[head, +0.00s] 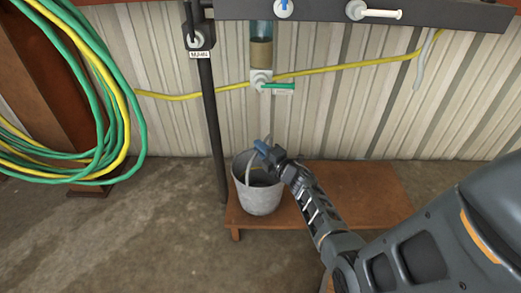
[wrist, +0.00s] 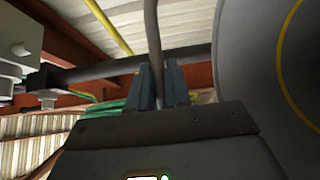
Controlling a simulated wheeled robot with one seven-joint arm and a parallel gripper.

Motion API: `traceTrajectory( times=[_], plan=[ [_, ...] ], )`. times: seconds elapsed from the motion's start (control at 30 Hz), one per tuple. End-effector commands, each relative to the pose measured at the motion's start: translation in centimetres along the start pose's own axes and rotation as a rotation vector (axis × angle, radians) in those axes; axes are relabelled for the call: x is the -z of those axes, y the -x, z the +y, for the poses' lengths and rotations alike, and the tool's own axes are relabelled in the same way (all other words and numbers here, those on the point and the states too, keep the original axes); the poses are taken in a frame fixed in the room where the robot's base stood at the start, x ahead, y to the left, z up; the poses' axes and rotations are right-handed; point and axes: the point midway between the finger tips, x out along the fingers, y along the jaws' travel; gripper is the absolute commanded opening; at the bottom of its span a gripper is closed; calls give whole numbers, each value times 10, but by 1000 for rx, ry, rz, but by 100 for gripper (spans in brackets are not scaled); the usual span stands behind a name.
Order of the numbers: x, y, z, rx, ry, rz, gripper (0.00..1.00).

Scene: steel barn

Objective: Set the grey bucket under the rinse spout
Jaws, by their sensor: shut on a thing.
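The grey bucket (head: 259,196) is upright at the left end of a low wooden platform; I cannot tell whether its base touches the boards. My gripper (head: 263,149) is above its right rim, shut on its raised handle (head: 249,168). In the wrist view the grey handle bar (wrist: 153,40) passes between the two blue-grey fingers of my gripper (wrist: 160,88). A dark pipe fitting with a small label (head: 200,54), too small to read surely, hangs to the upper left of the bucket. A green-lever tap (head: 262,82) with its own label is above the bucket.
The wooden platform (head: 355,190) is bare right of the bucket. A dark vertical pipe (head: 210,130) runs down just left of it. A coiled green and yellow hose (head: 110,100) hangs at left. A yellow hose (head: 345,67) crosses the ribbed wall. Concrete floor at front left is clear.

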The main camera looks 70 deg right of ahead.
Motion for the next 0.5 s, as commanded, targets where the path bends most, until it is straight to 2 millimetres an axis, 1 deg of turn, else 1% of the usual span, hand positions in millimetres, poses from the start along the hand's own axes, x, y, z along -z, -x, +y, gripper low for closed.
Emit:
traceTrajectory(
  times=[0.07, 0.1, 0.33, 0.5],
  plan=[
    [0, 0, -2, -2, 0, 0, 0],
    [0, 0, -2, 0, 0, 0, 20],
    [0, 0, -2, 0, 0, 0, 42],
    [0, 0, -1, 0, 0, 0, 43]
  ],
)
